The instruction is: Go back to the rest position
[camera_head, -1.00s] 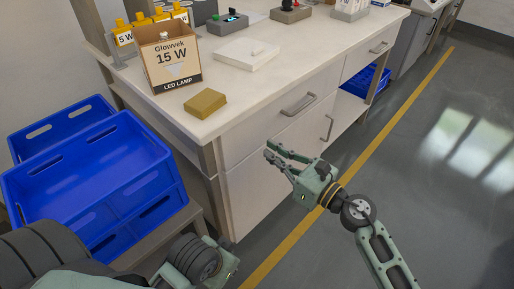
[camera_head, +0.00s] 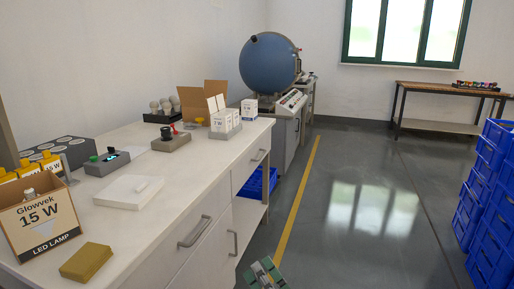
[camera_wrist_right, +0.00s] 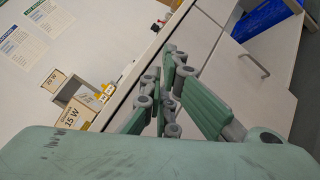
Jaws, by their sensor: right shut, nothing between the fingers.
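Only a small green piece of my right gripper (camera_head: 266,274) shows at the bottom edge of the head view. It is over the floor beside the bench drawers, apart from the bench. In the right wrist view its green fingers (camera_wrist_right: 172,72) are shut with nothing between them, in front of the bench front. My left gripper is out of view.
The white bench (camera_head: 215,165) on the left carries a Glowvek 15 W box (camera_head: 42,222), a tan block (camera_head: 87,262), a white plate (camera_head: 128,193) and small devices. Blue crates (camera_head: 490,200) stand at the right edge. The floor (camera_head: 350,225) between is clear.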

